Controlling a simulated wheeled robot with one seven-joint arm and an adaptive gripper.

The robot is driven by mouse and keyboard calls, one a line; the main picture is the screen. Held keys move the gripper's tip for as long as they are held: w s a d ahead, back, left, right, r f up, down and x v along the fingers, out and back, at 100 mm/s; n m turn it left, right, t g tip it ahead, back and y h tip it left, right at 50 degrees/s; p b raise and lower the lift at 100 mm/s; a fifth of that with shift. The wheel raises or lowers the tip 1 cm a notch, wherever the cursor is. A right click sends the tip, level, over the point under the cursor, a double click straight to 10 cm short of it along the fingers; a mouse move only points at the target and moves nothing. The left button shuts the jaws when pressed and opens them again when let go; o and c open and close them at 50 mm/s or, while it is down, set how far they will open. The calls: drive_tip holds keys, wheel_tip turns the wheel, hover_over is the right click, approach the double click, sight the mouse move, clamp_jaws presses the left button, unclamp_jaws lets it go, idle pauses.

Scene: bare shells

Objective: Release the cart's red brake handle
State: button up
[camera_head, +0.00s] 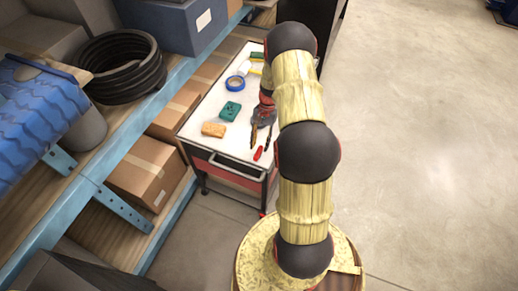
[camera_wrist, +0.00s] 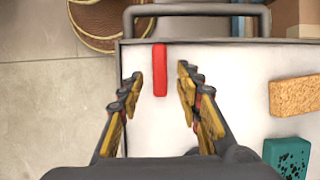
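The red brake handle (camera_head: 258,153) is a short red bar at the near right corner of the cart's white top (camera_head: 206,112). In the wrist view the red handle (camera_wrist: 160,70) points away from me, its far end at the cart's edge. My gripper (camera_head: 262,144) is over that corner, fingers pointing at the handle. In the wrist view my gripper (camera_wrist: 160,82) is open, with one finger on each side of the handle and a clear gap on both sides. I cannot tell how high the fingertips are above the top.
An orange sponge (camera_head: 213,130), a green block (camera_head: 231,111) and blue tape (camera_head: 235,83) lie on the cart. A grey push bar (camera_wrist: 197,10) runs along its near edge. Shelving with boxes (camera_head: 144,171) stands close on the left. The floor on the right (camera_head: 430,150) is clear.

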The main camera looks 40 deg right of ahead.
drive_tip(key=v, duration=0.8)
drive_tip(key=shift+r, duration=0.35)
drive_tip(key=shift+w+d, duration=0.1)
drive_tip(key=shift+d, duration=0.1)
drive_tip(key=s+a+r+n+t+h, duration=0.1)
drive_tip(key=s+a+r+n, duration=0.3)
drive_tip(key=a+r, duration=0.6)
drive_tip(key=s+a+r+n+t+h, duration=0.1)
drive_tip(key=s+a+r+n+t, duration=0.3)
drive_tip(key=s+a+r, duration=0.3)
drive_tip(key=s+a+r+n+t+h, duration=0.2)
drive_tip(key=s+a+r+n, duration=0.3)
drive_tip(key=a+r, duration=0.9)
wheel_tip(320, 180, up, 2)
drive_tip(key=shift+s+a+r+b, duration=0.2)
drive_tip(key=shift+s+a+b, duration=0.1)
drive_tip(key=shift+a+b, duration=0.1)
